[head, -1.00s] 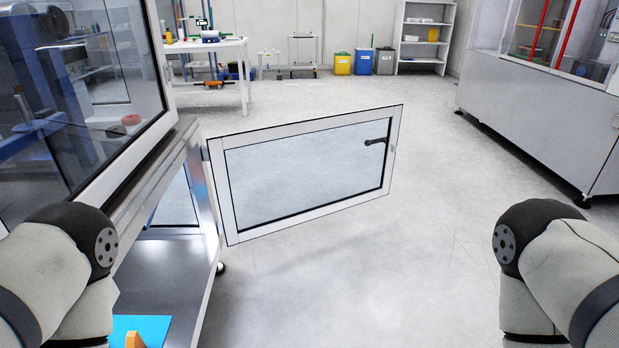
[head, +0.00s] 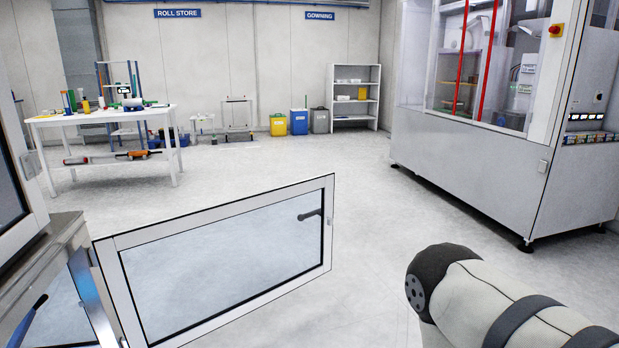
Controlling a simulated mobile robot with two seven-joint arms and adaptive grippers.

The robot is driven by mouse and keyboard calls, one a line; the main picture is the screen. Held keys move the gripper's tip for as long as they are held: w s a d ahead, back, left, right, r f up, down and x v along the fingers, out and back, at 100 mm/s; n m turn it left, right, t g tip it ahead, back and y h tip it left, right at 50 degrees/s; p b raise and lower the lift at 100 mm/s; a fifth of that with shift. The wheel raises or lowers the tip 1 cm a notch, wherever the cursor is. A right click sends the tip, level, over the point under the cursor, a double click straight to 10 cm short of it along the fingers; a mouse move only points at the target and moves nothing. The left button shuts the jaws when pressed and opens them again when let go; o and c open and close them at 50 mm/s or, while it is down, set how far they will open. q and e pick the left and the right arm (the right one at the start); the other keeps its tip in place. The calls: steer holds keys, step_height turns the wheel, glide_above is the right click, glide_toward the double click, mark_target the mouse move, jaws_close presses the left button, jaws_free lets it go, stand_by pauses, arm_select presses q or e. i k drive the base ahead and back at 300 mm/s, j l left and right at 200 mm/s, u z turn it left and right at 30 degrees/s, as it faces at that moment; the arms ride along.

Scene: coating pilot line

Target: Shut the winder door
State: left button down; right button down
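The winder door (head: 228,210) is a white-framed glass panel with a black handle (head: 310,215) near its far right edge. It stands swung open, sticking out to the right from the metal machine frame (head: 58,250) at the left. Its lower left part runs off the bottom of the head view. My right arm shows at the lower right, apart from the door, but its gripper is outside the picture. My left arm and gripper do not show. Nothing of mine touches the visible part of the door.
A white workbench (head: 100,114) with tools stands at the back left. Several bins, including a yellow one (head: 278,125), and a grey shelf (head: 354,97) line the back wall. A large enclosed machine (head: 455,175) stands at the right. The floor between is clear.

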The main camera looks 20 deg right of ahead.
mark_target(107, 249)
steer(key=i+l+u, duration=0.25)
steer(key=i+l, duration=1)
steer(key=l, duration=0.1)
